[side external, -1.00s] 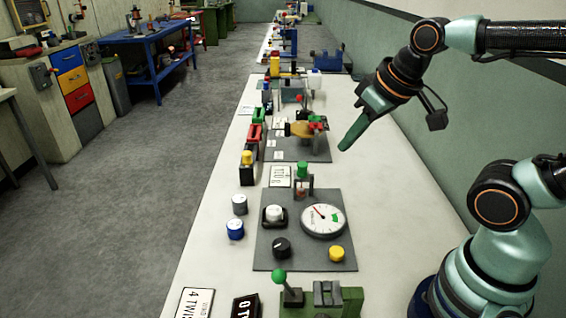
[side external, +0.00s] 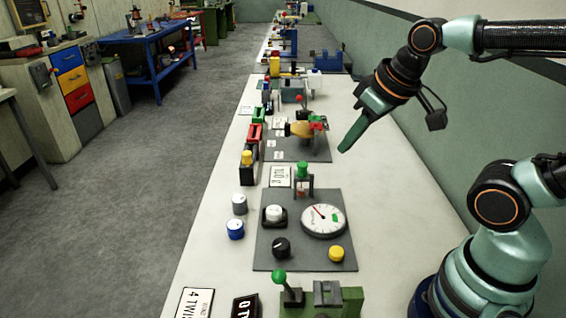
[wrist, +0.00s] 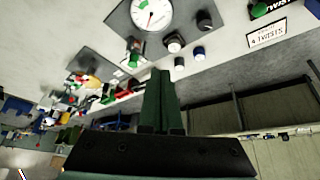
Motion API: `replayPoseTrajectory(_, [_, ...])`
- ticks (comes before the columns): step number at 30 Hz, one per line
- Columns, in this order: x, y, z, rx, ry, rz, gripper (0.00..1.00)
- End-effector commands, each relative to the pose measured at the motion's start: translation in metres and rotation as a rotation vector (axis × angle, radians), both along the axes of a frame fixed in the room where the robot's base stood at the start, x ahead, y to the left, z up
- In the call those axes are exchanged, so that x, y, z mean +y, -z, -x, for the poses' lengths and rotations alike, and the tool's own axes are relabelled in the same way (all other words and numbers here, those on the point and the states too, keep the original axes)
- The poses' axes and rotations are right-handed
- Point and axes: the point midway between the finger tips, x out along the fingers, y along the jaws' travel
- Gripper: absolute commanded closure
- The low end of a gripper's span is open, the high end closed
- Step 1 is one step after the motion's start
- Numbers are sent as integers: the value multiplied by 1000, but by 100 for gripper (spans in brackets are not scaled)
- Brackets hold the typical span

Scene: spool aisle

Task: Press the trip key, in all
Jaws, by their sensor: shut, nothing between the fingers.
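I cannot tell which control is the trip key; no readable label names it. A grey panel (side external: 262,255) on the bench bears a white round button (side external: 274,214) in a black housing, a black knob (side external: 281,247), a yellow button (side external: 336,253) and a round dial (side external: 323,220). A green-capped post (side external: 302,170) stands at its far edge. My gripper (side external: 344,147) is shut and empty, pointing down-left in the air above the bench, beyond the panel and apart from everything. In the wrist view my gripper (wrist: 160,74) also shows shut, with the dial (wrist: 151,14) above it.
A second grey panel (side external: 315,153) with coloured devices lies farther along the bench. A white spool (side external: 239,204) and a blue spool (side external: 235,229) stand left of the near panel. A green-knobbed lever (side external: 280,277) and a lettered card (side external: 195,303) are nearest. The bench's right side is mostly clear.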

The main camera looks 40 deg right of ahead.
Motion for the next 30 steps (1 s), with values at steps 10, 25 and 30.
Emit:
replayPoseTrajectory(10, [19, 48, 11, 274, -413, 131, 100])
replayPoseTrajectory(25, [31, 79, 25, 455, -750, 183, 100])
replayPoseTrajectory(30, [31, 79, 25, 453, -748, 183, 100])
